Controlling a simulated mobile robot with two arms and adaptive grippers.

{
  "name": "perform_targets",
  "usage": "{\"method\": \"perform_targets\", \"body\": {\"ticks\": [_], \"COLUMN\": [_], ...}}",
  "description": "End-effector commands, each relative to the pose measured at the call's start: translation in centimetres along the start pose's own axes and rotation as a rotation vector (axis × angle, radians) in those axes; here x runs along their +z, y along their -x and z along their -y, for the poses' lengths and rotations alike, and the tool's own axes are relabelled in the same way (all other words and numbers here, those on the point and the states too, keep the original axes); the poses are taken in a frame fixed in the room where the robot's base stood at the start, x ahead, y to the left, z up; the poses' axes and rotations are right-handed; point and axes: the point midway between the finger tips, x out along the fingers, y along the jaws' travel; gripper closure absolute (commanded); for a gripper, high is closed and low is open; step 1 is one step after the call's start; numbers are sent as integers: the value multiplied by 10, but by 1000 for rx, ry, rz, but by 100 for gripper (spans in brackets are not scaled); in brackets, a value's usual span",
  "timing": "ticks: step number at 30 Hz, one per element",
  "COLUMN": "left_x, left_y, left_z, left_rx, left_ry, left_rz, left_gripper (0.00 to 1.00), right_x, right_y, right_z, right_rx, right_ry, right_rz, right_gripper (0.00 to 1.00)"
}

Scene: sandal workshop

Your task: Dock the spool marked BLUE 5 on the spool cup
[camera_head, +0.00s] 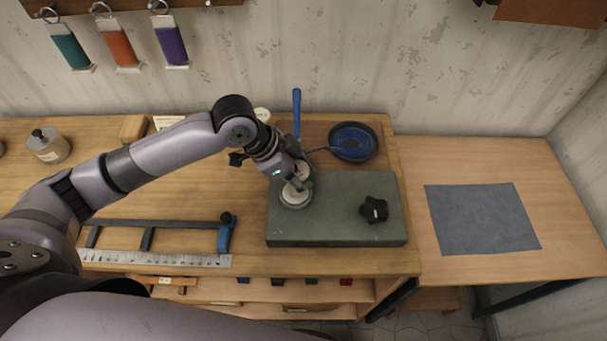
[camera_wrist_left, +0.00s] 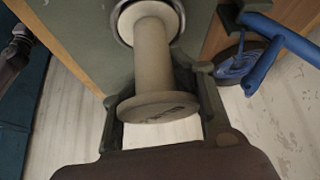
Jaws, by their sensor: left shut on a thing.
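My left gripper (camera_head: 297,183) is shut on a pale spool, with one finger on each side of its near flange in the left wrist view (camera_wrist_left: 158,106). The spool's bare, pale barrel runs away from the gripper. Its far end is at a round metal-rimmed cup (camera_wrist_left: 116,30) on the green block (camera_head: 335,238). In the head view the cup (camera_head: 296,204) shows below the gripper, near the block's left side. I cannot tell whether the spool is fully seated. Dark marks on the near flange are too small to read. My right gripper is not in view.
A black star knob (camera_head: 374,210) stands on the block's right part. Behind are an upright blue handle (camera_head: 297,112) and a dark round dish with blue inside (camera_head: 353,128). A blue-ended clamp (camera_head: 225,236) and a ruler (camera_head: 155,259) lie left. A grey mat (camera_head: 482,218) lies right.

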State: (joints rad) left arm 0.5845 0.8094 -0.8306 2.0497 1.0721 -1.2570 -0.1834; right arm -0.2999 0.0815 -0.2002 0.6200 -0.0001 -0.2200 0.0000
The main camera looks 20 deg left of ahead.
Motion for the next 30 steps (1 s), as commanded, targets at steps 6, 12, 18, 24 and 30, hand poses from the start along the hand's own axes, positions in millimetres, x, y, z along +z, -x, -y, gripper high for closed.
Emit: {"method": "perform_targets", "body": {"ticks": [6,12,18,24,30], "left_x": [2,3,3,3,2], "left_y": [-4,-6,-6,-6,9], "left_z": [0,0,0,0,0], "left_rx": [0,0,0,0,-1], "left_ry": [0,-1,0,0,1], "left_rz": [-1,-1,-1,0,1], "left_gripper": [94,64,53,53,53], "right_x": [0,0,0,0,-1], "right_y": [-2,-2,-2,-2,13], "right_z": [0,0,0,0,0], "right_rx": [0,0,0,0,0], "right_ry": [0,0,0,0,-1], "right_rz": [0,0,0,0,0], "right_gripper": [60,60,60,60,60]}}
